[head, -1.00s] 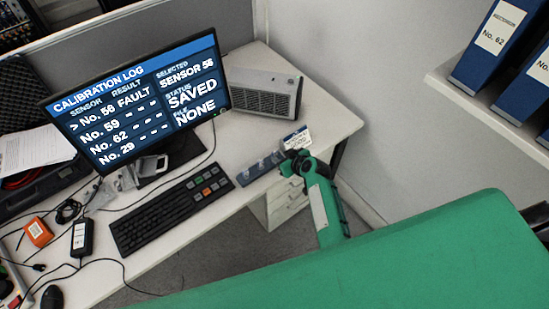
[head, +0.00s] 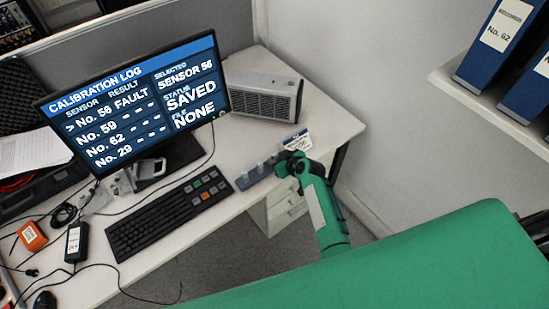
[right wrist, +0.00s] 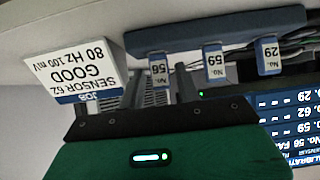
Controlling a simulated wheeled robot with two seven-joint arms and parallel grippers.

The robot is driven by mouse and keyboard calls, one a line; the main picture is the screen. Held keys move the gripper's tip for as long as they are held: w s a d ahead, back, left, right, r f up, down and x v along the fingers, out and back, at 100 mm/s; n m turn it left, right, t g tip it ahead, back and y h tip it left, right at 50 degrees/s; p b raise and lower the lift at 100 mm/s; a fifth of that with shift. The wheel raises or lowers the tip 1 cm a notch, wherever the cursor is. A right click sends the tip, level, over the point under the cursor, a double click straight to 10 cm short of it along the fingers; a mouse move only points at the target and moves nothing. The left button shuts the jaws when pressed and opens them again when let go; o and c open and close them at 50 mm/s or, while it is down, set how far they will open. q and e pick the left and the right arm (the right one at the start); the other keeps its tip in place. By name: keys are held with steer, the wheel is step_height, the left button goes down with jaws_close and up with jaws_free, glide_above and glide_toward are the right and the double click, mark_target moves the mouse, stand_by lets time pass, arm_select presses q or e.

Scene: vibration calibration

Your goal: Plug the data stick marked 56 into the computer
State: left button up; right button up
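The data stick marked 56 (right wrist: 158,70) stands in a dark blue holder (right wrist: 205,35) beside the sticks marked 59 (right wrist: 214,62) and 29 (right wrist: 268,55). My right gripper (right wrist: 160,80) is open, with its fingers on either side of the stick marked 56 and a gap at each side. In the head view my right gripper (head: 287,162) is at the right end of the holder (head: 258,171). A grey vented box (head: 264,96), which looks like the computer, stands behind the holder; its socket cannot be made out. My left gripper is out of view.
A job card (right wrist: 80,72) reading sensor 62, good, stands close beside my right gripper. The monitor (head: 135,103) shows sensor 56, saved, file none. The keyboard (head: 168,213) lies in front. Cables and an orange device (head: 33,237) lie at left. Shelf binders (head: 495,40) are upper right.

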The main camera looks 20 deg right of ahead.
jaws_close()
steer(key=shift+r+p, duration=0.75)
steer(key=shift+r, duration=0.05)
stand_by(0.8)
steer(key=shift+r+p, duration=1.5)
steer(key=shift+r, duration=0.25)
